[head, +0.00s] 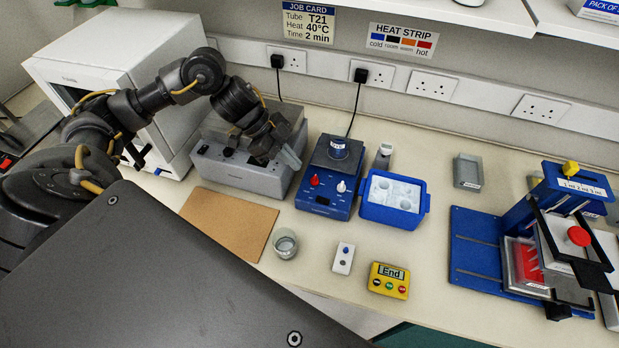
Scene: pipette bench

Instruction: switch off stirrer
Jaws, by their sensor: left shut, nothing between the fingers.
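The blue stirrer (324,204) stands on the bench in the middle of the head view. It has a dark top plate with a small labelled vessel (338,147) on it. Its front panel carries a red knob (315,180), a white knob (341,187) and a small display. My left gripper (292,160) is shut and empty. It hangs just left of the stirrer, in front of the grey block unit, pointing toward the stirrer's side. I cannot tell whether it touches the stirrer. My right gripper is not in view.
A grey unit (230,180) stands left of the stirrer, and a blue ice tub (391,214) right of it. In front are a brown mat (228,222), a glass beaker (285,244), a small white switch plate (343,258) and a yellow timer (388,281) reading "End". A blue press rig (475,250) stands right.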

